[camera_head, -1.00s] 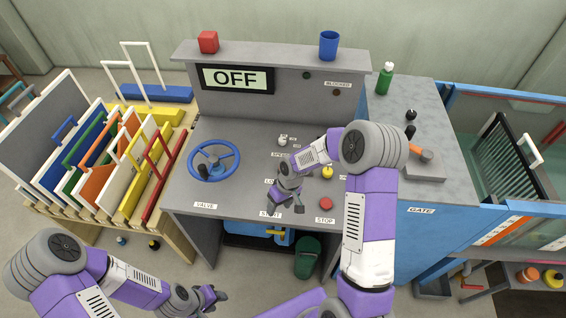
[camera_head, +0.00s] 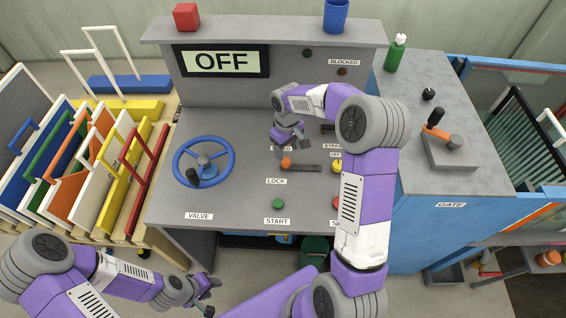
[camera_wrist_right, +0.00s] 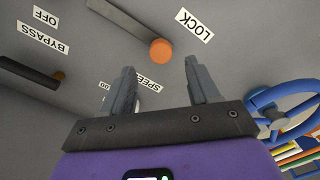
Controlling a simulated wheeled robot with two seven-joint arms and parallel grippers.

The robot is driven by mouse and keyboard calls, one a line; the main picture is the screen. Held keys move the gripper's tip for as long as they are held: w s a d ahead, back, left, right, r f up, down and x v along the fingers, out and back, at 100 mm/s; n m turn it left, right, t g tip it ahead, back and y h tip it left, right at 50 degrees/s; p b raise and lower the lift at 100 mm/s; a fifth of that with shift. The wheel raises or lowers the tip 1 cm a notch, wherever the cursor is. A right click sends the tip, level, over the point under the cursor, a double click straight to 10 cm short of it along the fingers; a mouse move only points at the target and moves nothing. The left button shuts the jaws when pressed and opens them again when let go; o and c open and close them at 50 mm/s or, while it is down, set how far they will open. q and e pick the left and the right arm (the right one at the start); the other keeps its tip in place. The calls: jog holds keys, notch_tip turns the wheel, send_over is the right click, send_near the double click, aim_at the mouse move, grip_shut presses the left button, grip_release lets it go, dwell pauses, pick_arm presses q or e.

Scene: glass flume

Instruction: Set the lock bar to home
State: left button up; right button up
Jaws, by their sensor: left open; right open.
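The lock bar (camera_head: 305,167) is a dark grey bar on the console top above the LOCK label, with an orange round end (camera_head: 286,163) at its left; it lies roughly left to right. In the right wrist view the lock bar (camera_wrist_right: 120,22) and its orange end show just beyond the fingertips. My right gripper (camera_head: 291,150) is open and empty, above the console just behind the orange end, partly covering the SPEED label. It also shows in the wrist view (camera_wrist_right: 160,70). My left gripper (camera_head: 208,294) is open and empty, low in front of the console.
The console top (camera_head: 240,200) has a blue valve wheel (camera_head: 204,161) at left and a green START button (camera_head: 278,204) in front. A second dark bar, labelled BYPASS (camera_wrist_right: 14,66), is partly hidden by my right arm in the head view. The display (camera_head: 221,61) reads OFF.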

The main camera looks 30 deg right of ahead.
aim_at(287, 162)
jog(key=shift+w+f, duration=0.1)
jog(key=shift+f, duration=0.65)
jog(key=shift+s+f+b, duration=0.2)
jog(key=shift+f+b, duration=0.1)
jog(key=shift+f, duration=2.8)
